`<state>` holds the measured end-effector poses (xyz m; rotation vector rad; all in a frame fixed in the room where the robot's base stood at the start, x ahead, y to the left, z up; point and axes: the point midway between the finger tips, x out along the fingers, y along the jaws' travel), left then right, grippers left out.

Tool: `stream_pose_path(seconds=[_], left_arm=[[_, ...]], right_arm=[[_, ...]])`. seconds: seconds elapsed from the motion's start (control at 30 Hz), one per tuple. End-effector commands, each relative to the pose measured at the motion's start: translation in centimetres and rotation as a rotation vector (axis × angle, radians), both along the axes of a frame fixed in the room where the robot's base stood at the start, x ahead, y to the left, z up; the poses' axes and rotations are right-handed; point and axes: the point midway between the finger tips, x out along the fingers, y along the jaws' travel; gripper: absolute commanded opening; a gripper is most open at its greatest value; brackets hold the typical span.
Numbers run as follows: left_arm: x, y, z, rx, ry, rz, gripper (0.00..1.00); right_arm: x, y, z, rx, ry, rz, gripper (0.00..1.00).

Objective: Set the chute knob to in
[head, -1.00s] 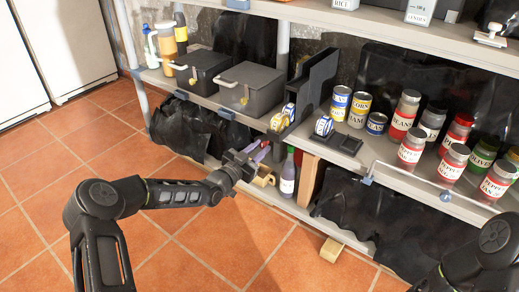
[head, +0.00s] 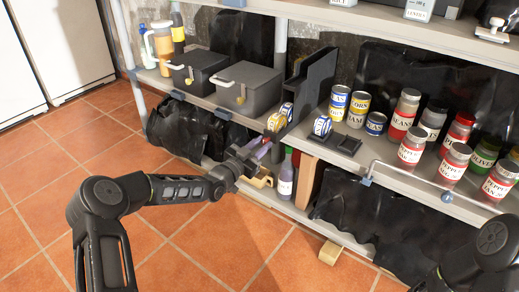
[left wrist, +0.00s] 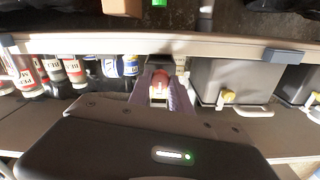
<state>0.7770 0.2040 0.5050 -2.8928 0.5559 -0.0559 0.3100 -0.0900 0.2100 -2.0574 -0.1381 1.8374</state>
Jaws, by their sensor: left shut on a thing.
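The dark chute (head: 314,82) stands on the middle shelf, with labelled cans (head: 277,121) at its low front end. My left gripper (head: 263,148) is at the shelf's front edge, just below those cans. In the left wrist view its fingers (left wrist: 160,92) are closed around a small reddish piece (left wrist: 159,84), which looks like the chute knob. The fingers hide most of it in the head view, and its setting cannot be read. Part of my right arm shows at the lower right; its gripper is out of view.
Two dark boxes (head: 248,87) stand left of the chute. A can (head: 322,125) sits by a black tray (head: 346,143); several jars (head: 405,113) stand farther right.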

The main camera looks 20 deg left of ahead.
Motion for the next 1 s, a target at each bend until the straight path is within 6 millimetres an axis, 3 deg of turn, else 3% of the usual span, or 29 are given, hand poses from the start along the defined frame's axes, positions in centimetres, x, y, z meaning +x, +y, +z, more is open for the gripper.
stream_pose_path(seconds=[0.13,0.17,0.4,0.77,1.0], left_arm=[[0.1,0.1,0.2,-0.002,-0.001,0.003,0.0],[0.1,0.1,0.3,-0.002,-0.001,0.003,0.26],[0.1,0.1,0.2,-0.002,-0.001,0.002,0.46],[-0.3,0.2,0.2,-0.001,0.0,0.002,0.47],[-3.2,1.4,0.4,-0.001,0.001,0.002,0.47]], right_arm=[[0.0,0.0,0.1,0.0,0.001,0.001,0.6],[0.0,0.0,0.1,0.0,0.001,0.001,0.6],[0.0,0.0,0.1,0.0,0.001,0.001,0.6],[0.0,0.0,0.4,0.0,0.001,0.0,0.6],[-0.2,0.0,1.7,0.001,0.006,0.003,0.6]])
